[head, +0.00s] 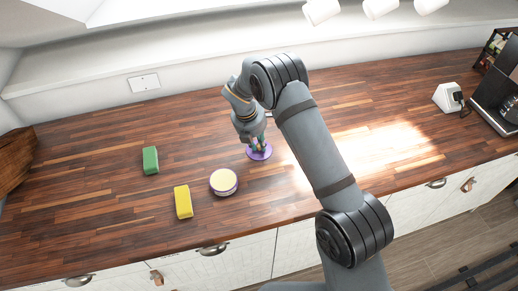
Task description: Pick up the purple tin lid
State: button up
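A flat round purple piece, which looks like the purple tin lid (261,155), is on the wooden counter in the head view, right of a round tin. My gripper (258,146) points down directly over it, with the fingertips at or just above its surface. The gripper and wrist hide part of the lid. I cannot tell whether the fingers touch it or how far apart they are. The round tin (224,181) has a cream top and a purple rim and stands left of and nearer than the lid.
A green block (150,160) and a yellow block (183,202) lie on the counter (90,190) to the left. A white device (448,97) and a dark machine (497,98) stand at the far right. The counter's front edge runs below the tin. Free counter lies behind the blocks.

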grip_shut()
